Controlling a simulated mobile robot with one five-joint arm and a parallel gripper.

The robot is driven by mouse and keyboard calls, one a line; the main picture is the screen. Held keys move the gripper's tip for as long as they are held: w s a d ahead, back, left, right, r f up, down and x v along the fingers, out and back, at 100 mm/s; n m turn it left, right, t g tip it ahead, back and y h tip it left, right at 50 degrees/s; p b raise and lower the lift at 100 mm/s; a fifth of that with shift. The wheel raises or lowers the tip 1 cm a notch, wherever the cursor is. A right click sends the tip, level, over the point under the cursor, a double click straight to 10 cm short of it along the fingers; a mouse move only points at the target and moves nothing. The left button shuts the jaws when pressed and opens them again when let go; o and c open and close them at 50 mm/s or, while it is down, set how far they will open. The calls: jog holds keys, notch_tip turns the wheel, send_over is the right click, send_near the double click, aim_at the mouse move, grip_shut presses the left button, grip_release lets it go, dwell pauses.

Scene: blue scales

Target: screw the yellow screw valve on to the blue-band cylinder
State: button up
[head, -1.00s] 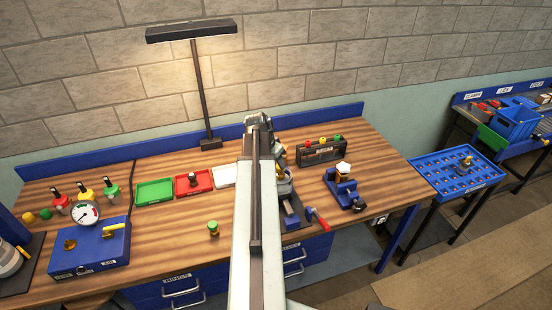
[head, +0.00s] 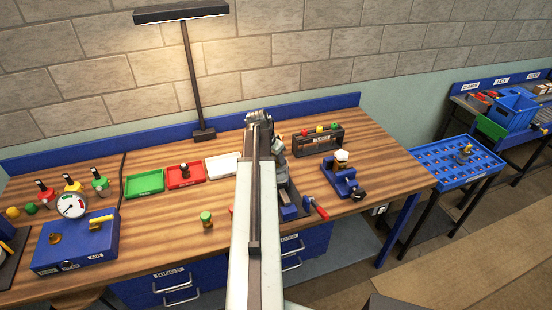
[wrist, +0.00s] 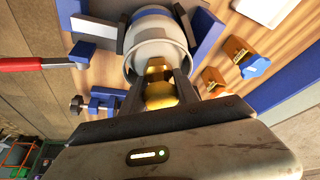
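The grey cylinder with a blue band (wrist: 152,30) stands in front of my gripper in the wrist view, between blue jaws of a vise. The yellow screw valve (wrist: 160,92) is between my gripper's two dark fingers (wrist: 160,88), and they close on its sides. Its far end is at the mouth of the cylinder. I cannot tell whether its thread is engaged. In the head view my arm covers the cylinder and the valve. The blue vise (head: 290,212) with its red handle shows just right of my arm.
A dark rack with coloured knobs (head: 319,141) and a blue fixture (head: 341,182) stand to the right. Green (head: 145,184), red (head: 184,175) and white trays lie left of my arm. A green-topped piece (head: 206,220) and a blue gauge box (head: 76,246) stand farther left.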

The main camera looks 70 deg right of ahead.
jog(key=m, duration=0.2)
jog(key=m+g, duration=0.1)
jog(key=m, duration=0.1)
jog(key=shift+w+d+y, duration=0.2)
jog(key=shift+y, duration=0.2)
grip_shut()
jog(key=m+g+y, duration=0.1)
jog(key=m, duration=0.2)
jog(key=m+y, duration=0.1)
jog(key=m, duration=0.2)
jog(key=shift+g, duration=0.4)
jog(key=m+y, duration=0.2)
jog(key=m, duration=0.2)
jog(key=shift+m, duration=0.4)
jog(key=m+y, duration=0.1)
jog(key=m, duration=0.2)
jog(key=shift+s+m, duration=0.1)
jog(key=shift+m, duration=0.3)
jog(key=shift+a+m+t+y, duration=0.2)
jog(key=shift+m+t+y, duration=0.15)
jog(key=shift+m, duration=0.35)
jog(key=o, duration=1.3)
grip_release()
jog(key=shift+d+f, duration=0.1)
